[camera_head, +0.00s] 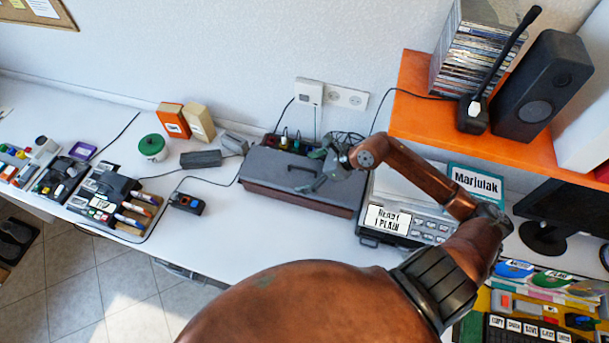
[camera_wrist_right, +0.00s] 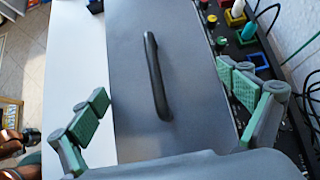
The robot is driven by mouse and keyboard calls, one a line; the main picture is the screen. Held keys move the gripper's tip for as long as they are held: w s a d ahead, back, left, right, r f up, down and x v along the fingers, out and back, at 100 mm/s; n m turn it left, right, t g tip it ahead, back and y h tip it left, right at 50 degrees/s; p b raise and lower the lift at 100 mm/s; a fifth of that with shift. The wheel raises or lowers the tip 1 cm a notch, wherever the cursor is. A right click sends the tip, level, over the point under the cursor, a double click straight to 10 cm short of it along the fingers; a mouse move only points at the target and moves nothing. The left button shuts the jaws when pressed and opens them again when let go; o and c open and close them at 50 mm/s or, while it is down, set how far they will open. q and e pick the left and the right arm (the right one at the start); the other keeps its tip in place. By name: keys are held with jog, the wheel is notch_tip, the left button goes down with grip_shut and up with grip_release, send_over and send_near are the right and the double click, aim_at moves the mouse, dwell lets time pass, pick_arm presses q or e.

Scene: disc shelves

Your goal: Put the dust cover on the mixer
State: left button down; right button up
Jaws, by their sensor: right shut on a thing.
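The dust cover (camera_head: 290,170) is a long dark grey lid with a black handle (camera_wrist_right: 156,75) on top. It lies over the mixer (camera_wrist_right: 255,70), whose back strip with coloured plugs and knobs shows along the far side. How fully the cover is seated cannot be told. My right gripper (camera_head: 328,172) is at the cover's right part. In the wrist view its green-padded fingers (camera_wrist_right: 165,100) are wide apart, one at each long side of the cover, and it is shut on the cover. My left gripper is not clearly in view.
A grey device (camera_head: 400,215) with a label stands right of the mixer. An orange shelf (camera_head: 420,115) with a speaker (camera_head: 540,85) and disc stack (camera_head: 478,45) is at the right. Cables run behind the mixer. A black box (camera_head: 200,159) and green-lidded jar (camera_head: 153,148) stand left. White table is bare in front.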

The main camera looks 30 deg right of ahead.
aim_at(305, 175)
jog(key=w+f, duration=0.1)
jog(key=w+d+f, duration=0.1)
jog(key=shift+w+f, duration=0.15)
jog(key=shift+f, duration=0.25)
jog(key=shift+w+f, duration=0.1)
jog(key=shift+f, duration=0.25)
jog(key=shift+d+f, duration=0.1)
jog(key=shift+f, duration=1.2)
jog(key=shift+f, duration=0.1)
jog(key=o, duration=1.1)
jog(key=shift+b, duration=0.3)
jog(key=v, duration=1.2)
jog(key=shift+p, duration=0.4)
